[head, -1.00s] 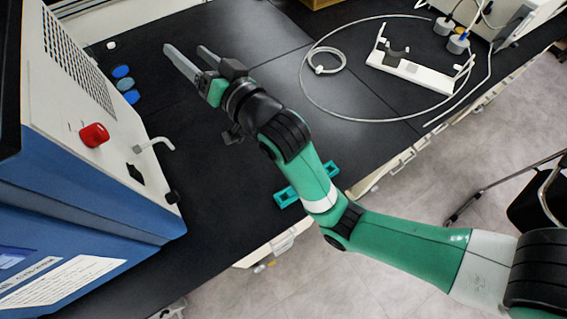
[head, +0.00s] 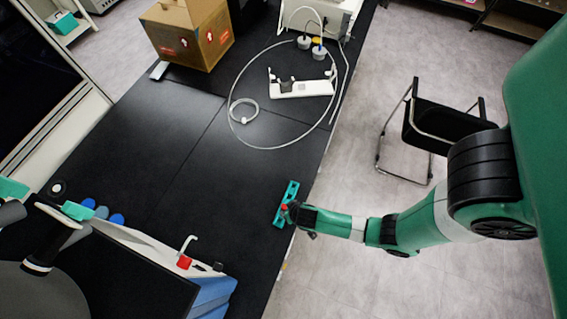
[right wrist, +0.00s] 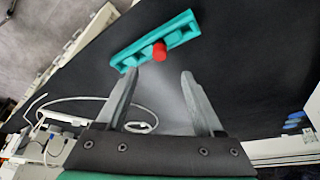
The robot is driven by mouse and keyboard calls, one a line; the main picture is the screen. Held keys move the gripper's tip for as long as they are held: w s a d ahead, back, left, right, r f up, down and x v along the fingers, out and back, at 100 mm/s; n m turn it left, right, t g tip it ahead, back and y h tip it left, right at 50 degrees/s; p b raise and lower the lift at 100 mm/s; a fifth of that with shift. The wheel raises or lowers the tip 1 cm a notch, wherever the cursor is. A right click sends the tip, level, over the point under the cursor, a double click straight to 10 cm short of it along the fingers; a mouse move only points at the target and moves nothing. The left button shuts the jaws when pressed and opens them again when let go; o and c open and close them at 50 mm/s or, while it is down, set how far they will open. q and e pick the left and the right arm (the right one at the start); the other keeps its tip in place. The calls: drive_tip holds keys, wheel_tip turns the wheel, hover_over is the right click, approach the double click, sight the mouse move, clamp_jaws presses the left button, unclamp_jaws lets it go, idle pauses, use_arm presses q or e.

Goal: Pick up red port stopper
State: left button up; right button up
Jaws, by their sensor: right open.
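The red port stopper (right wrist: 159,51) is a small red cylinder at the near side of a teal holder (right wrist: 124,57) in the right wrist view. In the head view, a small red spot shows at the teal holder (head: 292,189) near the bench's right edge. My right gripper (right wrist: 160,78) is open and empty, with its two grey fingers pointing at the stopper. The stopper appears just beyond the fingertips, roughly midway between them. In the head view, my right gripper's body hides part of the holder. My left gripper's fingers are not visible.
The freeze dryer (head: 120,243) stands at the lower left, with a red knob (head: 184,262) and bent white tube. Blue discs (head: 102,212) lie beside it. A cardboard box (head: 190,35), white stand (head: 302,89) and looped tubing (head: 238,122) are farther back. The bench middle is clear.

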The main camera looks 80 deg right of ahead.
sight(284, 206)
drive_tip(key=b+x, duration=0.6)
drive_tip(key=shift+f, duration=0.25)
drive_tip(key=shift+d+b+x, duration=0.2)
drive_tip(key=shift+b+x, duration=1.15)
drive_tip(key=shift+x, duration=1.25)
drive_tip(key=shift+w+r, duration=0.15)
clamp_jaws()
